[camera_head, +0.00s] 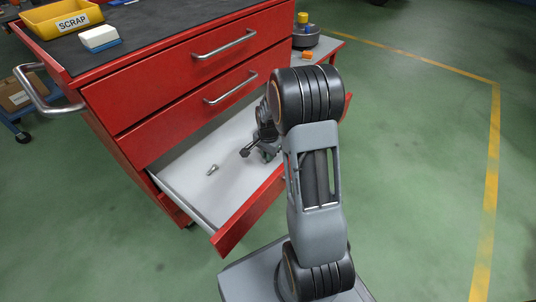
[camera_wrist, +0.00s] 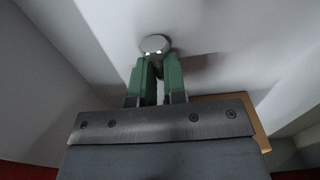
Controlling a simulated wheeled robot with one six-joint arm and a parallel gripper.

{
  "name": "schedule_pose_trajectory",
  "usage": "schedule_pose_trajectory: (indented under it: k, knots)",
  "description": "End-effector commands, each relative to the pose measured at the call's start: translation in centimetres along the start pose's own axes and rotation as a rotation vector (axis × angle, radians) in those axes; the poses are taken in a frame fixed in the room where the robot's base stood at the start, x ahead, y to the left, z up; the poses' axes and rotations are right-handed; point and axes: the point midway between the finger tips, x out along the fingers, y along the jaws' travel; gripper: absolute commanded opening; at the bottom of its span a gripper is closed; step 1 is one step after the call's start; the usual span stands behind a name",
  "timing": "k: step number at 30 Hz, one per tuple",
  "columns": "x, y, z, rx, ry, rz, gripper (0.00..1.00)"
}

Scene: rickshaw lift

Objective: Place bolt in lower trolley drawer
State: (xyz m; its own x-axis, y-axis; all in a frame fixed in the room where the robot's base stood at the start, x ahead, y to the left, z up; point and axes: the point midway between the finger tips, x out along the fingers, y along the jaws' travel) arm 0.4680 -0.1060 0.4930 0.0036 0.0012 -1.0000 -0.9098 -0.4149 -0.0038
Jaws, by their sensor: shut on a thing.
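The red trolley's lower drawer (camera_head: 225,200) is pulled open and shows a pale, mostly bare floor. My gripper (camera_head: 267,156) reaches down into its right part, with the arm hiding some of the drawer. In the wrist view, the green fingers of my gripper (camera_wrist: 157,68) are shut on a bolt (camera_wrist: 155,43). Its round metal head shows beyond the fingertips and its shank is hidden. The bolt is over the pale drawer floor; I cannot tell whether it touches. Another small metal bolt-like piece (camera_head: 212,170) lies on the drawer floor, left of my gripper.
Two shut drawers (camera_head: 185,75) are above the open one. The dark trolley top carries a yellow SCRAP bin (camera_head: 62,18) and a white-and-blue box (camera_head: 100,38). The green floor at right is clear.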

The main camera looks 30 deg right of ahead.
Motion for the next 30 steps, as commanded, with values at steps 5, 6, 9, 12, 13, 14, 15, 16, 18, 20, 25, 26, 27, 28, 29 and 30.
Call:
schedule_pose_trajectory:
  k: [5,6,9,12,13,14,15,16,18,20,25,26,27,28,29,30]
  knots:
    - [0.3,0.0,0.0,0.0,0.0,0.0,0.19]
    - [0.3,0.0,0.0,0.0,0.0,0.0,0.23]
    - [0.3,0.0,0.0,0.0,0.0,0.0,0.32]
    - [0.3,0.0,0.0,0.0,0.0,0.0,0.38]
    - [0.3,0.0,0.0,0.0,0.0,0.0,0.38]
    - [0.3,0.0,0.0,0.0,0.0,0.0,0.38]
    - [0.3,0.0,0.0,0.0,0.0,0.0,0.38]
    - [0.3,0.0,0.0,0.0,0.0,0.0,0.38]
    - [0.2,0.0,0.0,0.0,0.0,0.0,0.38]
    - [-0.2,0.0,0.0,0.0,0.0,0.0,0.38]
    - [-2.7,-0.1,0.0,0.0,0.002,-0.003,0.38]
    - [-3.4,-0.1,0.0,0.0,0.002,-0.002,0.38]
    - [-4.2,-0.1,0.0,0.0,0.002,-0.002,0.38]
    - [-4.8,-0.1,-0.1,0.0,0.002,-0.003,0.38]
    - [-5.4,-0.1,-0.1,0.0,0.002,-0.003,0.38]
    - [-6.2,0.0,0.0,0.0,0.002,-0.002,0.38]
